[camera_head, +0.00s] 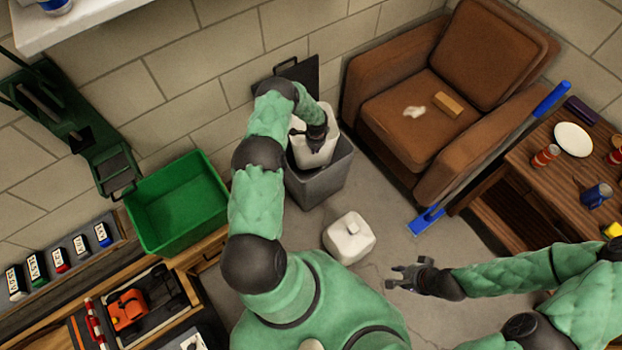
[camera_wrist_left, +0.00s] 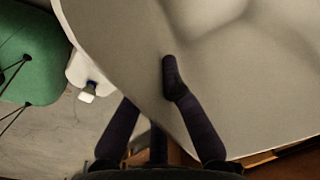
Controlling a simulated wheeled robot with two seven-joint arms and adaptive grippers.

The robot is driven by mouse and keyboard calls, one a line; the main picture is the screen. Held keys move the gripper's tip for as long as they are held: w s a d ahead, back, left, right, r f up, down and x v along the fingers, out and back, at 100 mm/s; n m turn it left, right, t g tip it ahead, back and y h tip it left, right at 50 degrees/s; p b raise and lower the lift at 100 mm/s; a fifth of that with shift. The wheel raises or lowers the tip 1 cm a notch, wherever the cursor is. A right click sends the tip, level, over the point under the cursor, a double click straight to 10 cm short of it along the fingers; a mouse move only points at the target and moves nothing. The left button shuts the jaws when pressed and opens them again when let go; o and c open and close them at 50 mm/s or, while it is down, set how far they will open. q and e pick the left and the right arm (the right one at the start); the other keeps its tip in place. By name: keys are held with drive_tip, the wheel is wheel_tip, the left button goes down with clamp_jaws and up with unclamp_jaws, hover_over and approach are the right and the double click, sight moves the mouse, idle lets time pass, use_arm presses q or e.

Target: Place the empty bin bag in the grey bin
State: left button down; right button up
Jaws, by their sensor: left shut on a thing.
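The grey bin (camera_head: 322,187) stands on the floor by the wall. A white, stiff-looking bag (camera_head: 318,153) is upright at its mouth, its lower part hidden behind the bin's rim. My left gripper (camera_head: 314,134) is shut on the bag near its top. In the left wrist view the bag's pale surface (camera_wrist_left: 260,70) fills the upper right, with the fingers (camera_wrist_left: 155,100) against it. Whether the bag touches the bin's floor cannot be seen. My right gripper (camera_head: 408,277) is open and empty above the floor, well to the right of the bin.
A green crate (camera_head: 180,204) is to the left. A brown armchair (camera_head: 400,115) stands close on the right. A dark panel (camera_head: 290,78) is behind the bin. Open floor lies right of the jug.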

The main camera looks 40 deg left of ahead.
use_arm(q)
wheel_tip(320, 180, down, 28)
drive_tip(key=b, duration=1.2)
drive_tip(key=shift+a+f, duration=0.1)
drive_tip(key=shift+f, duration=0.15)
drive_tip(key=c, duration=1.4)
unclamp_jaws()
